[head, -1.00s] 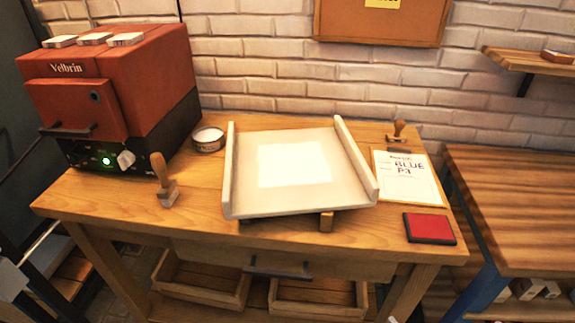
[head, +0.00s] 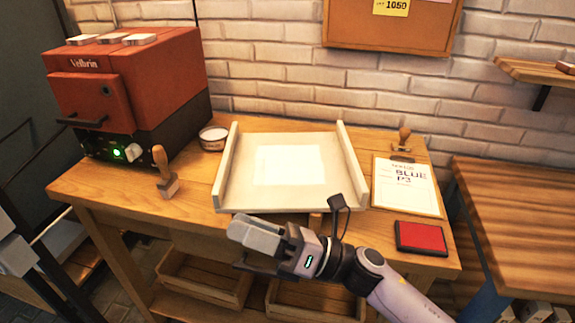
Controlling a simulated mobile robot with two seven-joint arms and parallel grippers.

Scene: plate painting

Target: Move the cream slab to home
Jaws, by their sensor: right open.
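A cream slab (head: 330,168) with raised rails on its left and right sides sits on the middle of the wooden table. A paler white square lies in its centre; I cannot tell if it is a separate piece. My right gripper (head: 240,232) is open and appears empty, in front of the slab's near edge and over the table's front edge. It points left and looks apart from the slab. Its arm comes in from the lower right and covers part of the table front. My left gripper is not in view.
A red oven (head: 125,85) stands at the table's left. A card reading BLUE P3 (head: 406,190), a red ink pad (head: 421,238) and another stamp (head: 403,145) are right.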

